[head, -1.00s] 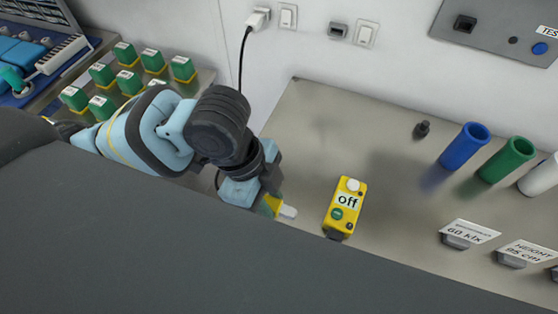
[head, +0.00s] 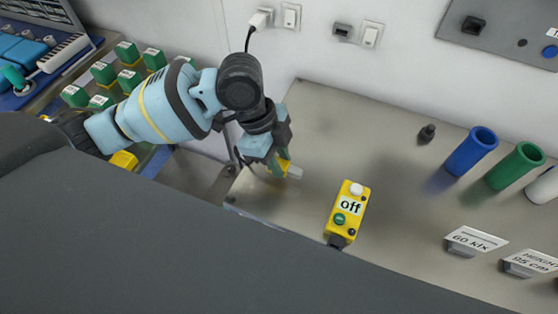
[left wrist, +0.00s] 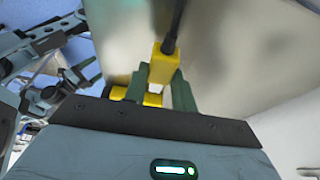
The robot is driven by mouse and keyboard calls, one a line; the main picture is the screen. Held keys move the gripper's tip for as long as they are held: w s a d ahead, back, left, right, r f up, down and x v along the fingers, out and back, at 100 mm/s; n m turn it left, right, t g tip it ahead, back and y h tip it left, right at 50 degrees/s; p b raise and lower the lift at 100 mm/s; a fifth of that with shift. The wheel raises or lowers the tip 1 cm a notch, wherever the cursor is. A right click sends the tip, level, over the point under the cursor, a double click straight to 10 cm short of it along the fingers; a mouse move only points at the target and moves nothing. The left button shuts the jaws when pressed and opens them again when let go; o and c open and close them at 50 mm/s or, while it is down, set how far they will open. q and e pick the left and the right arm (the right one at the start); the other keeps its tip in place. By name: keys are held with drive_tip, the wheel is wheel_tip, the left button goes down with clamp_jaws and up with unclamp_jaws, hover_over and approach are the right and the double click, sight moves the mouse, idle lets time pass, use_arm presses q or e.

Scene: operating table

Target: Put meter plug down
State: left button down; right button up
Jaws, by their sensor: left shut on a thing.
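My left gripper (head: 285,168) is shut on the meter plug, over the left part of the grey table. Whether the plug touches the table cannot be told.
Blue (head: 472,151) and green (head: 515,165) tubes stand at the right, with a small black piece (head: 427,133) beside them. A label stand (head: 470,242) is in front. Green-and-yellow blocks (head: 103,72) are at the left. The table's back middle (head: 345,125) is clear.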

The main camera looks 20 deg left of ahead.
use_arm(q)
drive_tip(key=shift+f, duration=0.8)
drive_tip(key=shift+f, duration=0.6)
drive_tip(key=c, duration=1.1)
unclamp_jaws()
drive_tip(key=shift+c, duration=0.2)
drive_tip(key=shift+r, duration=0.25)
drive_tip(key=p+v, duration=0.1)
drive_tip(key=v, duration=1.1)
drive_tip(key=shift+r, duration=0.35)
drive_tip(key=shift+s+f, duration=0.1)
